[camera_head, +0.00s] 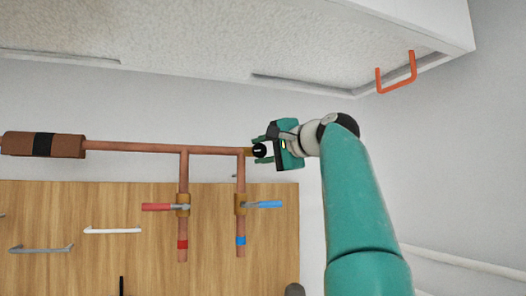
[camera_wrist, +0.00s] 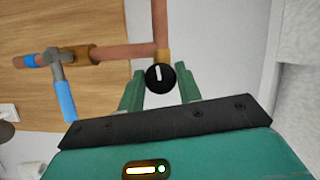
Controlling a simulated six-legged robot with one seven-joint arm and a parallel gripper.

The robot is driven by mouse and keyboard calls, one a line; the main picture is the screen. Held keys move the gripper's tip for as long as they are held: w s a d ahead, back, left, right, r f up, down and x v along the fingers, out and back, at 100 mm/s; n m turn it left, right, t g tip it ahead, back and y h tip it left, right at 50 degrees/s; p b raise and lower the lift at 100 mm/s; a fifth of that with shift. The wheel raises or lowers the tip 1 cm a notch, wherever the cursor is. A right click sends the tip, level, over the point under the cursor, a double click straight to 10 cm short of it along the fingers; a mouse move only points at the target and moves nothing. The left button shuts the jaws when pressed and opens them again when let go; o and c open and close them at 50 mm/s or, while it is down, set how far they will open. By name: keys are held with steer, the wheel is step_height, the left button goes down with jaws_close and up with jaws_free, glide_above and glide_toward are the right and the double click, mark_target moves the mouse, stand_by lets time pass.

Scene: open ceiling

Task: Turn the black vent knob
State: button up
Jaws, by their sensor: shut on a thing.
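The black vent knob (camera_head: 260,150) sits at the right end of the horizontal copper pipe (camera_head: 215,150). In the wrist view the knob (camera_wrist: 160,77) is round, with a white bar mark that stands nearly upright in the picture. My gripper (camera_head: 262,150) reaches the knob from the right, with one green finger above it and one below. In the wrist view the fingers of my gripper (camera_wrist: 160,88) stand on either side of the knob, and they are shut on it. The exact contact points are hard to see.
Two copper pipes hang down, one with a red valve lever (camera_head: 158,207), one with a blue valve lever (camera_head: 263,204). Behind is a wooden panel (camera_head: 110,270) with a white handle (camera_head: 112,230) and a grey handle (camera_head: 42,248). An orange handle (camera_head: 397,88) hangs from the ceiling edge.

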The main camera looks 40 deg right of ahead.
steer(key=shift+n+g, duration=0.4)
steer(key=shift+n, duration=0.5)
steer(key=o, duration=0.9)
steer(key=shift+s+a, duration=0.1)
steer(key=s, duration=0.4)
steer(key=s+d+r, duration=0.1)
steer(key=s, duration=0.8)
steer(key=shift+s+d+r, duration=0.2)
steer(key=shift+d+r, duration=0.2)
